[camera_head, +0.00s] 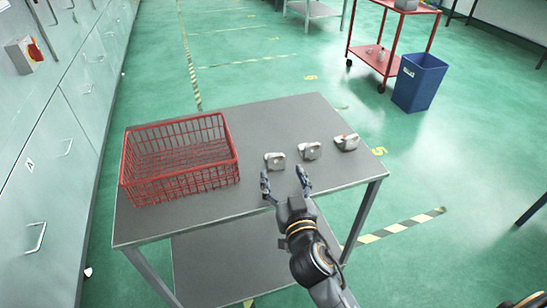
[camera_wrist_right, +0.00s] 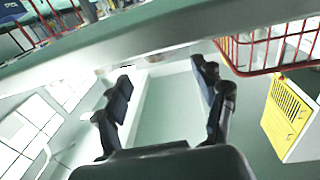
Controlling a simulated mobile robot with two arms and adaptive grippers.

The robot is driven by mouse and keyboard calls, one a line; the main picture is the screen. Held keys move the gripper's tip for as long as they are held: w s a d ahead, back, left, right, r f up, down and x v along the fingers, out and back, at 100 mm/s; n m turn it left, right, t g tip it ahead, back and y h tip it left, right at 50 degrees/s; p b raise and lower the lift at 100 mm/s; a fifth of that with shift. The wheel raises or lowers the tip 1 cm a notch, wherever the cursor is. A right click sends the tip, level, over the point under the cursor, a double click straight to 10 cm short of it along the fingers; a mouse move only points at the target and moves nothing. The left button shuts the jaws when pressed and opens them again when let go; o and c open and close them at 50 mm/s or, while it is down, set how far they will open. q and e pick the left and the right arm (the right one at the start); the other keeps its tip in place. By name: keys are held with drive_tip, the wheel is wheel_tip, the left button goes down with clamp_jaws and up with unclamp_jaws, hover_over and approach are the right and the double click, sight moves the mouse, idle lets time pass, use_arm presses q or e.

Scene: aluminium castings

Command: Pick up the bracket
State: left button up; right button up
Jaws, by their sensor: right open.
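Three small grey metal castings stand in a row on the grey table (camera_head: 250,120) in the head view: a left one (camera_head: 274,160), a middle one (camera_head: 309,151) and a right one (camera_head: 346,142). I cannot tell which of them is the bracket. My right gripper (camera_head: 285,178) is open and empty at the table's front edge, with its fingers pointing toward the left and middle castings. Its spread fingers also show in the right wrist view (camera_wrist_right: 165,80), with nothing between them. No casting can be made out clearly in that view. My left gripper is not in view.
An empty-looking red wire basket (camera_head: 180,185) stands on the table's left side. It shows at the upper right of the wrist view (camera_wrist_right: 265,48). Grey cabinets (camera_head: 75,130) line the left. A blue bin (camera_head: 418,82) and red cart (camera_head: 385,62) stand behind right.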

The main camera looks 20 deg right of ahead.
sight(277, 159)
drive_tip(key=w, duration=0.3)
drive_tip(key=w+p, duration=0.1)
drive_tip(key=w, duration=0.3)
drive_tip(key=shift+w+d+f, duration=0.2)
drive_tip(key=shift+w, duration=0.05)
drive_tip(key=shift+c, duration=0.4)
drive_tip(key=c, duration=1.2)
drive_tip(key=shift+d, duration=0.1)
